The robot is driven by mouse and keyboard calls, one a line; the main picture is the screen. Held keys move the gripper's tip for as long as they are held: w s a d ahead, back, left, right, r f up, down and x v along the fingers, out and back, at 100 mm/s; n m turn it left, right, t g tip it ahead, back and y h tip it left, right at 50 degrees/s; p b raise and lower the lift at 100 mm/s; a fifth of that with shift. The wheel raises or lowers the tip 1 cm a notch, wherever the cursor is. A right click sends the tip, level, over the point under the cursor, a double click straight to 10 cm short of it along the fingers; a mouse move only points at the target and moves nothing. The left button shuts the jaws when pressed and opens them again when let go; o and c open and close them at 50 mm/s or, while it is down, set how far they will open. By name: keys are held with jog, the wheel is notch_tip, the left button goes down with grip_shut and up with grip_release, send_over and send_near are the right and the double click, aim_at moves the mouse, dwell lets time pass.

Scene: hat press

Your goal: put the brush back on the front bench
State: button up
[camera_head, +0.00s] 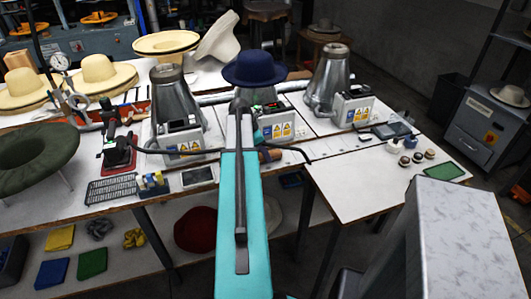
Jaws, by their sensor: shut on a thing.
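My teal arm (241,225) reaches up the middle of the picture to the front edge of the bench. Its far end is in front of the middle press, and my gripper is hidden behind the arm. A small brown piece (269,155) shows just right of the arm at the bench edge. It may be part of the brush, but I cannot tell whether it is held. The front bench (345,182) is white, with bare room at its right part.
A blue hat (254,68) sits on the middle press. Metal presses (179,103) (328,78) stand either side. Several small round pieces (417,158) and a green pad (444,172) lie at right. A wire rack (112,190) and a green hat (36,158) are at left.

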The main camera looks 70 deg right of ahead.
jog(key=o, duration=0.9)
jog(key=shift+r, duration=0.1)
jog(key=shift+b+v, duration=0.9)
jog(key=shift+v, duration=5.1)
jog(key=shift+r, duration=0.1)
